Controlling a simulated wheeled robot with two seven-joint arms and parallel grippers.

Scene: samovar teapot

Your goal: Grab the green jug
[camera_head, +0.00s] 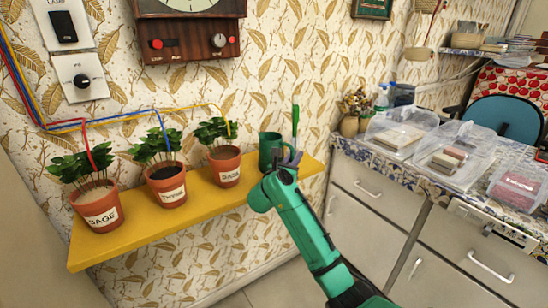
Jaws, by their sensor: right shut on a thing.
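The green jug (269,146) stands at the right end of the yellow wall shelf, to the right of the potted plants. My right gripper (287,158) reaches up from the lower right, at the end of my green arm. It is shut at the jug's right side, where the handle would be. The gripper and wrist hide the jug's lower right part. A thin green upright thing (295,120) shows just behind the gripper. My left gripper is not in view.
Pots labelled sage (98,207), thyme (169,186) and basil (226,166) stand on the yellow shelf (140,232) left of the jug. Coloured wires run to them. A counter (368,152) with clear boxes stands on the right. A red-knobbed wooden device (188,40) hangs above.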

